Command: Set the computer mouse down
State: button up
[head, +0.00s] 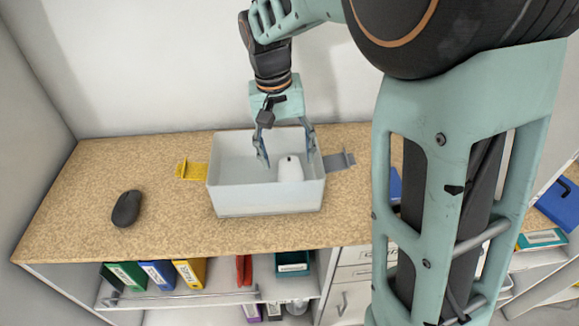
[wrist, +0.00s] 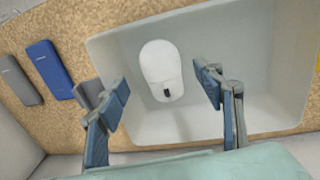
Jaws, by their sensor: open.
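A white computer mouse (head: 290,170) lies inside a pale grey open bin (head: 268,200) on the speckled tan counter. In the wrist view the white mouse (wrist: 161,70) rests inside the bin (wrist: 275,100), near its left side. My gripper (head: 287,158) reaches down into the bin from above. In the wrist view the gripper's fingers (wrist: 162,88) are spread wide, one on each side of the mouse, with visible gaps. A second, black computer mouse (head: 126,208) lies on the counter left of the bin.
A yellow object (head: 191,170) and a grey one (head: 339,161) flank the bin. In the wrist view, a blue phone-like object (wrist: 50,68) and a grey one (wrist: 20,80) lie beside it. Binders (head: 158,274) stand on the shelf below. Counter around the black mouse is clear.

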aim_at(284, 173)
notch_tip(284, 173, up, 6)
jog(key=shift+a+r, duration=0.25)
jog(key=shift+a, duration=0.15)
